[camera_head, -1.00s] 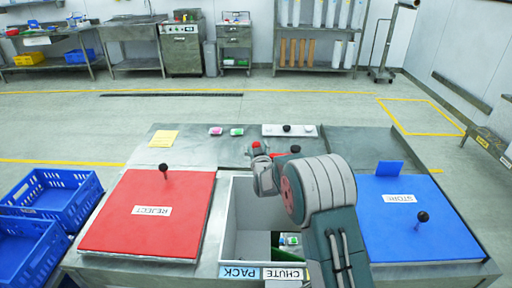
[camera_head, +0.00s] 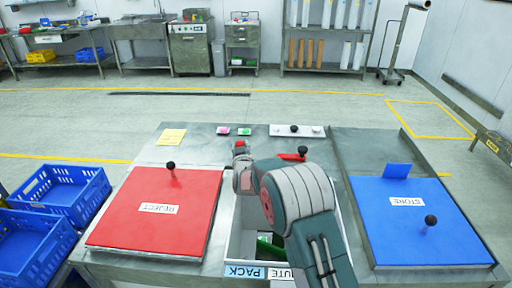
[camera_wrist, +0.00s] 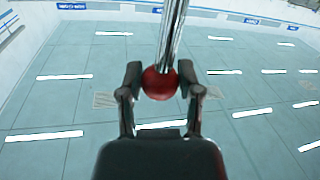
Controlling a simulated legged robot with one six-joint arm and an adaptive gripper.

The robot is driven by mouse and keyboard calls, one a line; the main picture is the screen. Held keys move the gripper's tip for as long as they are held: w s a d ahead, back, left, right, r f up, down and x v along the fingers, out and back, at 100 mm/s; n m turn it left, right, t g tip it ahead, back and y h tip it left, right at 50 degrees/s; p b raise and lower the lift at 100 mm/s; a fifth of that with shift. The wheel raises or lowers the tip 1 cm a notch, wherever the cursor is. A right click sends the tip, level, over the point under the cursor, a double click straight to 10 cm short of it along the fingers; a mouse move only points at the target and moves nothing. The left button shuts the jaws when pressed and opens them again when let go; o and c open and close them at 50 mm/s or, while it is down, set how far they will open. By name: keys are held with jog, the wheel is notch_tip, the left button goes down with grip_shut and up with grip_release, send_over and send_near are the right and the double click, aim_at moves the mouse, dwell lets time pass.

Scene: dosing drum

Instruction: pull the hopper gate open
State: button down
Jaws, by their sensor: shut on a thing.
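In the wrist view, my gripper (camera_wrist: 160,85) is shut on a red ball knob (camera_wrist: 160,84), with one dark finger at each side. A shiny metal rod (camera_wrist: 172,35) runs from the knob to the top of the view. In the head view, my gripper (camera_head: 240,154) is at the far side of the central white-walled opening, with the red knob (camera_head: 240,144) at its tip. The hopper gate itself cannot be made out; my arm covers part of this area.
A red REJECT lid (camera_head: 130,215) lies left and a blue STORE lid (camera_head: 390,235) right, each with a black knob. A red piece with a black knob (camera_head: 303,150) shows behind my arm. The white-walled opening (camera_head: 243,225) holds something green. Blue crates (camera_head: 65,190) stand at left.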

jog(key=shift+a, duration=0.6)
jog(key=shift+d, duration=0.15)
jog(key=shift+c, duration=1.4)
grip_release()
jog(key=shift+w+d, duration=0.1)
jog(key=s+d, duration=0.2)
jog(key=s, duration=0.9)
jog(key=shift+s, duration=0.4)
